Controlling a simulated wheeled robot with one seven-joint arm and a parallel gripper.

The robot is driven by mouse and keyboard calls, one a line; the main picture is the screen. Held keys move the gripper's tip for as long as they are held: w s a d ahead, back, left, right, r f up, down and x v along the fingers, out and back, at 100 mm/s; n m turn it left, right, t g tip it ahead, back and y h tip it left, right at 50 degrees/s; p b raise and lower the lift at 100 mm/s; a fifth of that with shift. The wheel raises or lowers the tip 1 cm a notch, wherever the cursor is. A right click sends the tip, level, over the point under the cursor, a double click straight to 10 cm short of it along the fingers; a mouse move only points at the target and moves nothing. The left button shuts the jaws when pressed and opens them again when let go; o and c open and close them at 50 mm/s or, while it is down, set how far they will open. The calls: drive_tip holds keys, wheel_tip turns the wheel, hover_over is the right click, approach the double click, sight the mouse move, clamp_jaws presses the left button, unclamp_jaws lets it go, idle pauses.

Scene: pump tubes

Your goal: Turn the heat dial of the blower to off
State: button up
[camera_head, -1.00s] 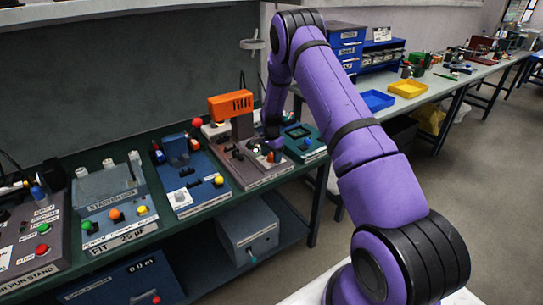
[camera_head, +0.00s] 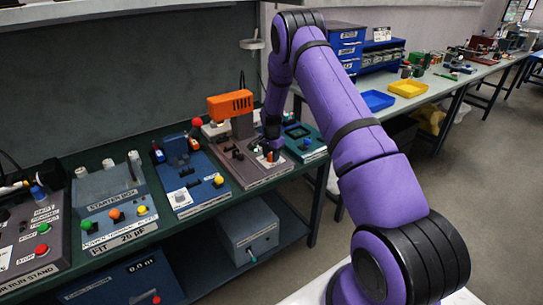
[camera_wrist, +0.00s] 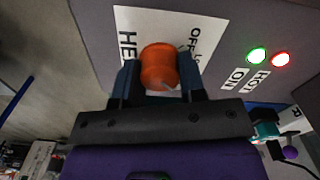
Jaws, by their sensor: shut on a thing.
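The orange heat dial (camera_wrist: 160,66) sits between the two fingers of my gripper (camera_wrist: 160,80) in the wrist view, and the fingers are shut on it. A white label (camera_wrist: 128,22) behind it reads "HE…", with "OFF" and part of "LO" by the dial. The rest of the label is hidden. I cannot tell which mark the dial points to. In the head view my gripper (camera_head: 271,146) is down at the blower's grey base panel (camera_head: 228,168). The orange blower (camera_head: 230,104) stands on a post beside it.
A green light (camera_wrist: 257,55) by "ON" and a red light (camera_wrist: 281,59) by "HOT" are lit on the panel. A blue panel (camera_head: 195,195) stands left of the blower and a teal unit (camera_head: 308,152) right of it. Farther left is a starter box (camera_head: 112,205).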

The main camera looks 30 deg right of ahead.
drive_tip(key=n, duration=0.8)
drive_tip(key=shift+n, duration=0.4)
drive_tip(key=n, duration=0.4)
drive_tip(key=shift+n, duration=1.9)
drive_tip(key=o, duration=0.9)
wheel_tip(320, 180, up, 11)
drive_tip(key=shift+f, duration=0.1)
